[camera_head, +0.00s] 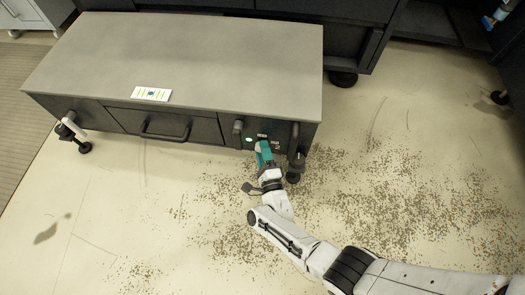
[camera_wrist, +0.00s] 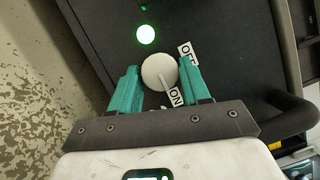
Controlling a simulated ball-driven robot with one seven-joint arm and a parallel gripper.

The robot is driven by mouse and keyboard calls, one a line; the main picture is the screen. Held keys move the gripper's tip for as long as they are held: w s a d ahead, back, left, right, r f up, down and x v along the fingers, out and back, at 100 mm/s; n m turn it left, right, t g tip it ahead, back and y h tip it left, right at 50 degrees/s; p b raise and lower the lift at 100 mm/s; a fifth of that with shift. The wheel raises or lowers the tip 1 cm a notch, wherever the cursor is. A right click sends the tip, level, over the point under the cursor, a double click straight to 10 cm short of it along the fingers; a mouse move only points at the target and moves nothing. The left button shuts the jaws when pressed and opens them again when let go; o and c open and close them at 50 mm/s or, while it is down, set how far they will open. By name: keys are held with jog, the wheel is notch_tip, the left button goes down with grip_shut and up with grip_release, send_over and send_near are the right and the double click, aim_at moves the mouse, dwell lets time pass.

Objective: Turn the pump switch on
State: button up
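The pump switch is a round white knob (camera_wrist: 158,72) on a dark panel in the wrist view. Its raised handle points toward the "ON" label (camera_wrist: 177,96); the "OFF" label (camera_wrist: 187,53) sits at its upper right. A green light (camera_wrist: 146,34) above the knob is lit, and it also shows in the head view (camera_head: 249,139). My gripper (camera_wrist: 160,68) is open, with one teal finger on each side of the knob. Narrow gaps seem to show between fingers and knob; contact is hard to tell. In the head view my gripper (camera_head: 263,148) is at the cabinet front and hides the knob.
The panel belongs to a low grey-topped cabinet (camera_head: 190,60) with a drawer (camera_head: 150,123) and handles beside the panel. A small white card (camera_head: 151,94) lies on its top. The floor (camera_head: 130,220) in front is open, with scattered dark specks. Dark furniture stands behind.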

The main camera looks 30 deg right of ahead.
jog(key=o, duration=0.3)
jog(key=shift+o, duration=0.2)
jog(key=p+v, duration=0.2)
jog(key=v, duration=0.8)
jog(key=shift+s, duration=0.35)
jog(key=shift+w+a, duration=0.1)
jog(key=shift+a, duration=0.05)
